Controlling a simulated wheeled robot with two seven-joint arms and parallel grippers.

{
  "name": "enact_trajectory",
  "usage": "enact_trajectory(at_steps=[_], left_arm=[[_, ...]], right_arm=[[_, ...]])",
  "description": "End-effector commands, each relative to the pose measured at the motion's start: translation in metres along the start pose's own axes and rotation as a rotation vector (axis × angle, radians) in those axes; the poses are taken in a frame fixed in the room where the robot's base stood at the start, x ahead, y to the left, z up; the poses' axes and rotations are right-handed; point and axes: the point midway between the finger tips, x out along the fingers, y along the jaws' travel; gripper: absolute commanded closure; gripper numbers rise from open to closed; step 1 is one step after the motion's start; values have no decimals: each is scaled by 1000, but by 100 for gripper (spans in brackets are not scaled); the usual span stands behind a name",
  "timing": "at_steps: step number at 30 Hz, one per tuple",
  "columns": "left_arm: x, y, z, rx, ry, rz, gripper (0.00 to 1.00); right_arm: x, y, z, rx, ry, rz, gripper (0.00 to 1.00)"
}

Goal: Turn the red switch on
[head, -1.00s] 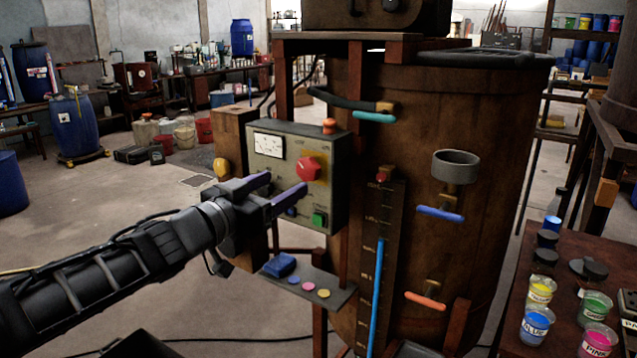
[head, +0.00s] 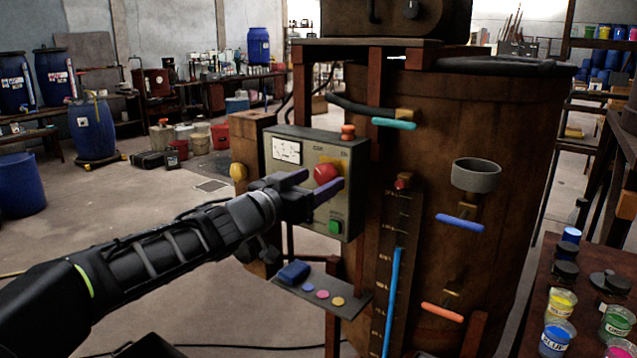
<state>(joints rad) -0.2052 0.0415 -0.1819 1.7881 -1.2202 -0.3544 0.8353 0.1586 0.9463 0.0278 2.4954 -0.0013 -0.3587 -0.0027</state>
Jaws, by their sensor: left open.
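The red switch (head: 325,172) is a round red knob on the front of a grey-green control box (head: 350,160) fixed to the large brown vat. The knob's lower part is hidden behind my left gripper's fingers. My left gripper (head: 321,180) is open, with its two purple-tipped fingers pointing at the box and reaching to the knob in the picture. One finger shows left of the knob and the other below and right of it. I cannot tell whether they touch it. My right gripper is not in view.
The box also carries a white dial meter (head: 286,151), an orange top button (head: 348,131) and a green button (head: 336,227). Below is a small shelf (head: 345,308) with coloured buttons. The brown vat (head: 530,160) stands right, with paint jars (head: 562,302) on a table.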

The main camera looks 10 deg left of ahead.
Motion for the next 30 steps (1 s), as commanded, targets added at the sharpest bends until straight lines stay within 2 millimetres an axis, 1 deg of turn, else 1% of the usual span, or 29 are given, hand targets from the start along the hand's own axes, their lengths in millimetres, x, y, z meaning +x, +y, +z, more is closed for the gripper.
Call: enact_trajectory(at_steps=[1,4,11,12,30], left_arm=[[5,0,1,0,-1,0,33],[9,0,0,-1,0,0,33],[10,0,0,-1,0,0,33],[10,0,0,-1,0,0,35],[10,0,0,-1,0,-1,84]], right_arm=[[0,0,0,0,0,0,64],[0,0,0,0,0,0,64],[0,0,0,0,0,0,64],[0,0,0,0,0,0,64],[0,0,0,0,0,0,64]])
